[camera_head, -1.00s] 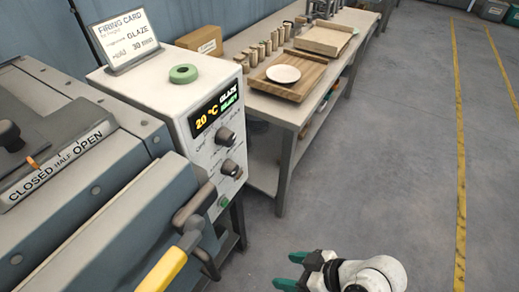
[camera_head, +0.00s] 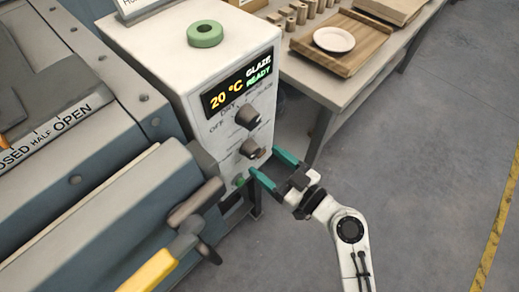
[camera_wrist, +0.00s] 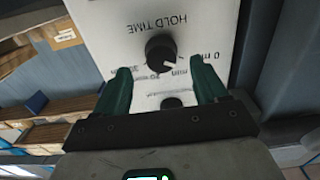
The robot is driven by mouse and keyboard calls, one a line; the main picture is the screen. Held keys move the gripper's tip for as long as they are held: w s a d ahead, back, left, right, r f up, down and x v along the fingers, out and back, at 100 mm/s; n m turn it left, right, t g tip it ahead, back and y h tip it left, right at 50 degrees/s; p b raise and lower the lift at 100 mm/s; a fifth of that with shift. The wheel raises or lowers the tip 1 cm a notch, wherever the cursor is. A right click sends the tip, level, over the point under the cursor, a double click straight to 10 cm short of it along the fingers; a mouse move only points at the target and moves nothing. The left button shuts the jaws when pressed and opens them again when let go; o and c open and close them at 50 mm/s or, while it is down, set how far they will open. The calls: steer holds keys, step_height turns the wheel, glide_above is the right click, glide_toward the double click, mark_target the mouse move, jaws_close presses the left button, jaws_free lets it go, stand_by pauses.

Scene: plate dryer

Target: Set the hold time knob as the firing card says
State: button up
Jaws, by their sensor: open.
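The hold time knob (camera_head: 253,150) is black, the lower knob on the white panel. In the wrist view the knob (camera_wrist: 158,47) sits under the words HOLD TIME, its white pointer toward the lower right, near a "min" mark whose number is unclear. Marks run from 0 at right toward 30 at left. My gripper (camera_head: 264,162) is open and empty in front of the panel; its green fingertips also show in the wrist view (camera_wrist: 160,68), either side below the knob. I cannot tell whether they touch. The firing card (camera_head: 135,6) is mostly cut off; earlier it reads GLAZE, hold 30 min.
The upper knob (camera_head: 248,116) is just above. The display (camera_head: 238,80) reads 20 °C GLAZE READY. A green button (camera_head: 238,182) and the kiln's yellow-handled lever (camera_head: 165,262) are close at left. A bench (camera_head: 300,75) stands behind; floor at right is clear.

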mark_target(256, 154)
steer(key=shift+p+x, duration=0.35)
steer(key=shift+x, duration=1.6)
steer(key=shift+s, duration=0.1)
steer(key=shift+c, duration=0.2)
steer(key=c, duration=1)
